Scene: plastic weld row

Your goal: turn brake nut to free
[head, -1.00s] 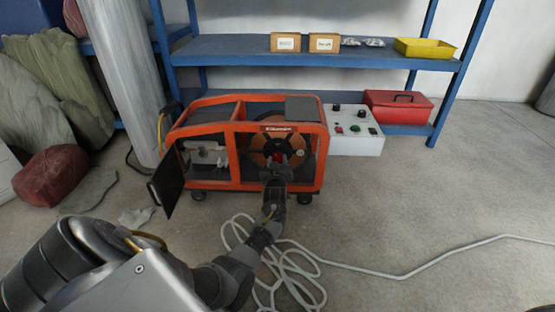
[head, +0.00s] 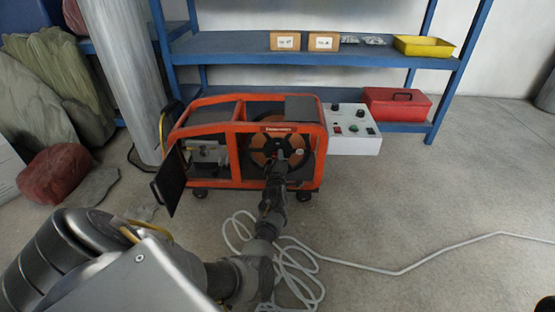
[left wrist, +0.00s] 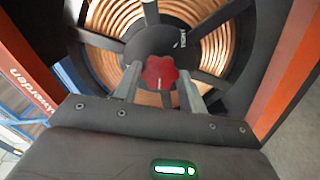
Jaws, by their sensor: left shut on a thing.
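The brake nut (left wrist: 160,74) is a red lobed knob at the hub of the wire spool (left wrist: 205,28), in the middle of the left wrist view. The spool holds copper-coloured wire behind black spokes. It also shows inside the orange machine frame (head: 232,143) in the head view. My left gripper (left wrist: 160,80) is shut on the red nut, with one finger on each side of it. In the head view my left gripper (head: 281,156) reaches into the frame and hides the nut.
A grey control box (head: 352,128) stands right of the frame. A dark open door (head: 168,182) hangs at its left. A pale hose (head: 400,271) lies coiled on the floor below my arm. Blue shelving (head: 240,46) stands behind, with a red toolbox (head: 400,104).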

